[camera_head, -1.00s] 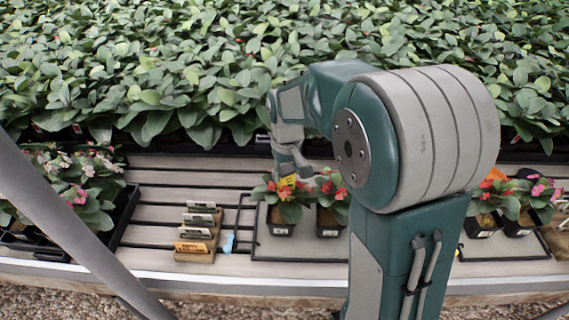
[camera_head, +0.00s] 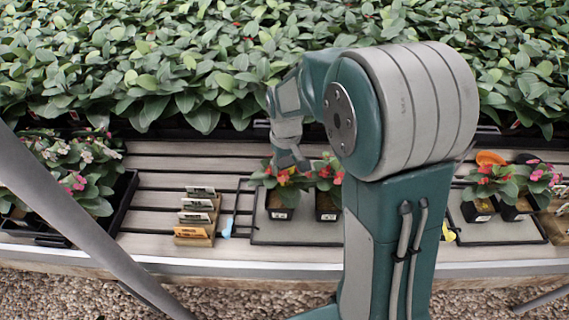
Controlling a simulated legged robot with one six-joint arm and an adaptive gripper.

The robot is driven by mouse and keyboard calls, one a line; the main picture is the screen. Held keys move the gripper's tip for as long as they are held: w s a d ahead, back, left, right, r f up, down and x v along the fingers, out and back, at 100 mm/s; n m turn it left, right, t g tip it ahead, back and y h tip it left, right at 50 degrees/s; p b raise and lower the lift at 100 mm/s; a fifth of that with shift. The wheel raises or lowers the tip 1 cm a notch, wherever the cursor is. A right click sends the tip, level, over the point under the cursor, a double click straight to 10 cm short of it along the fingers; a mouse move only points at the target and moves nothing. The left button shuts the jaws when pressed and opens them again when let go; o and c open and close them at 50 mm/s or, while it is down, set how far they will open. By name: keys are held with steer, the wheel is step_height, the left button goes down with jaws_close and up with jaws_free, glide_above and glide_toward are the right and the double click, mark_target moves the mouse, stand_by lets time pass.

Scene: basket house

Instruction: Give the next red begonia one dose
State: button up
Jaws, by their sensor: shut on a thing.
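My gripper (camera_head: 291,158) is above the left potted begonia (camera_head: 282,187) on the middle tray. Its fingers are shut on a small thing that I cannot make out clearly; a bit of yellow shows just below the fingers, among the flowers. This begonia has red flowers and a dark pot. A second red begonia (camera_head: 327,190) stands close to its right, partly hidden by my arm. On the right tray stand another red-flowered plant (camera_head: 490,184) and a pink-flowered plant (camera_head: 537,182).
A wooden rack (camera_head: 196,222) with several labelled cards stands left of the middle tray (camera_head: 262,232). A light blue thing (camera_head: 228,229) lies beside it. Pink-flowered plants (camera_head: 75,172) fill a black tray at the left. Dense foliage covers the back.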

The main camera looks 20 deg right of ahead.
steer(key=shift+f, duration=0.5)
stand_by(1.4)
steer(key=shift+r, duration=0.1)
